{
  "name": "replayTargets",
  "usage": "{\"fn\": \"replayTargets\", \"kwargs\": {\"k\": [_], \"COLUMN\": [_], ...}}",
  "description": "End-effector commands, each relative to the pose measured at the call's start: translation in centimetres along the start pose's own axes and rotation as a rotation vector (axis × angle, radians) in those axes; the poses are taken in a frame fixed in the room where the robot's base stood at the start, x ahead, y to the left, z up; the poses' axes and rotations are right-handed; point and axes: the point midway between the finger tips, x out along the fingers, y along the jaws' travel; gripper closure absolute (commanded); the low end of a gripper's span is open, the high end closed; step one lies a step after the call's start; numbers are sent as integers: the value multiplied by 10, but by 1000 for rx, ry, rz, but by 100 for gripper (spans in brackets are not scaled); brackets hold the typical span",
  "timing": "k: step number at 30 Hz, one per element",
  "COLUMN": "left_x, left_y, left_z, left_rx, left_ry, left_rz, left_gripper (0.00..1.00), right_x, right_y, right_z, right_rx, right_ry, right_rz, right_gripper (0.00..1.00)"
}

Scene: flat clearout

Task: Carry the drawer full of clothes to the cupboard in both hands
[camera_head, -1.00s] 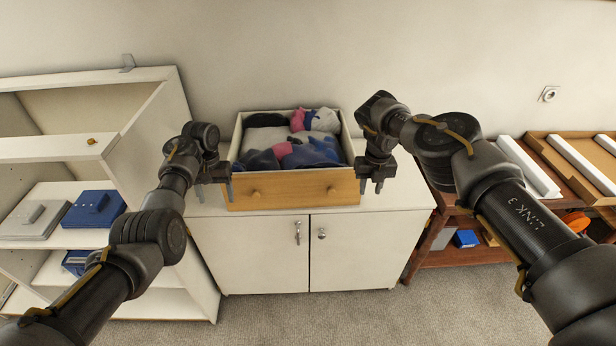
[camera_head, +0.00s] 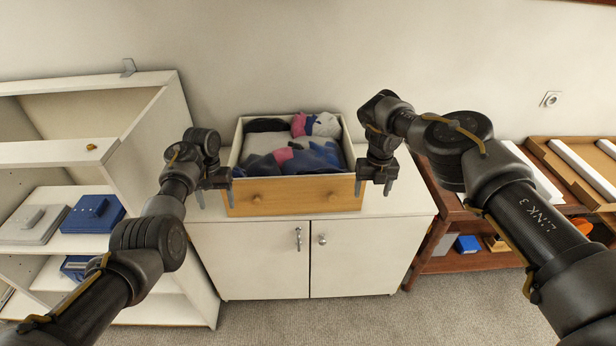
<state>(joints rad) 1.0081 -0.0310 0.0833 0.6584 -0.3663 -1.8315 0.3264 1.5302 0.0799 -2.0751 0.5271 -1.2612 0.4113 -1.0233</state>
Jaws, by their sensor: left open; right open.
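The drawer (camera_head: 292,194) has a light wooden front with two round knobs. It sits on top of the white cupboard (camera_head: 252,258), which has two closed doors. Folded and heaped clothes (camera_head: 318,158) in grey, blue, pink and black fill the drawer. My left gripper (camera_head: 215,192) is open at the drawer's left front corner, its fingers pointing down. My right gripper (camera_head: 374,188) is open at the drawer's right front corner, its fingers also pointing down. I cannot tell whether either gripper touches the drawer.
A white shelf unit (camera_head: 150,150) with blue and grey boxes stands close on the left. A brown wooden rack (camera_head: 470,262) with white and wooden pieces on top stands on the right. Carpet (camera_head: 330,318) is clear in front of the cupboard. A wall socket (camera_head: 551,99) is at right.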

Motion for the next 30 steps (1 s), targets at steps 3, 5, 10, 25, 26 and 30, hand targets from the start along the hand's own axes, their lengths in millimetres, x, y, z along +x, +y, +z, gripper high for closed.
{"fn": "replayTargets", "kwargs": {"k": [3, 5, 10, 25, 26, 30], "left_x": [0, 0, 0, 0, 0, 0], "left_y": [0, 0, 0, 0, 0, 0], "left_z": [0, 0, 0, 0, 0, 0], "left_rx": [0, 0, 0, 0, 0, 0], "left_ry": [0, 0, 0, 0, 0, 0], "left_rz": [0, 0, 0, 0, 0, 0], "left_gripper": [31, 31, 31, 31, 31, 31], "right_x": [-26, -40, -74, -107, -106, -106], "right_y": [0, 0, 0, 0, 0, 0], "right_z": [0, -1, -3, -5, -5, -5], "right_rx": [-3, -2, -2, -1, -1, 0], "right_ry": [-5, -5, -6, -5, -5, -5], "right_rz": [2, 2, 1, 0, 0, 0], "right_gripper": [31, 31, 31, 31, 31, 31]}}
